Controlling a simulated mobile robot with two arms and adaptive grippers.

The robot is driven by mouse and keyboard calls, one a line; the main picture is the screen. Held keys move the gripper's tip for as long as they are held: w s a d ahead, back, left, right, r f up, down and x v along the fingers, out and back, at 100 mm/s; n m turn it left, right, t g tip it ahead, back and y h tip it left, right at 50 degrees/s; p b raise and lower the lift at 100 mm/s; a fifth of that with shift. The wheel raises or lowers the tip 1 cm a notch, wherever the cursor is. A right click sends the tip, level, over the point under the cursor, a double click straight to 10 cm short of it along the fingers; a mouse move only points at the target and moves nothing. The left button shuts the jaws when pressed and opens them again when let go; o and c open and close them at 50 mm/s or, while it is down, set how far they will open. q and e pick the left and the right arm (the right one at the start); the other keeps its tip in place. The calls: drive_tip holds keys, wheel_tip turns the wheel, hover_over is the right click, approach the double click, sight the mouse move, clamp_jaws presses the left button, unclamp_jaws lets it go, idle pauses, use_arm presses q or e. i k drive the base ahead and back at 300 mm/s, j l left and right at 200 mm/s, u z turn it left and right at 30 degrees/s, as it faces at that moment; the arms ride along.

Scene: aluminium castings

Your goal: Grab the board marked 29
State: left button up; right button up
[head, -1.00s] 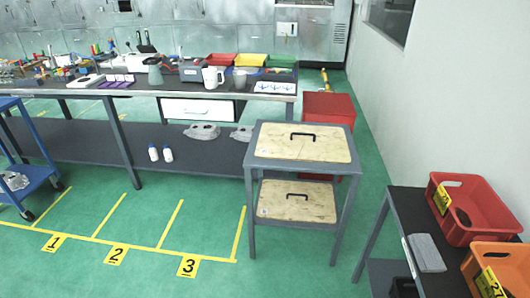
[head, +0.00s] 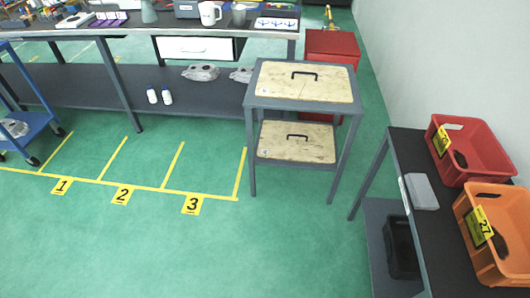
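Two wooden boards with dark handles lie on a grey two-level stand in the middle of the head view. The upper board (head: 287,83) is on the top surface and the lower board (head: 297,147) is on the shelf below. No number 29 is readable on either board; each has only a small pale mark near a corner, too small to read. Neither of my grippers is in view.
The grey stand (head: 247,106) stands on open green floor. A dark table at right holds a red crate (head: 491,165), an orange crate (head: 507,270) marked 27 and a grey block (head: 421,191). A long workbench is behind, a blue cart (head: 40,130) at left.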

sight(310, 144)
drive_tip(key=i+j+z, duration=0.15)
drive_tip(key=i+j, duration=0.6)
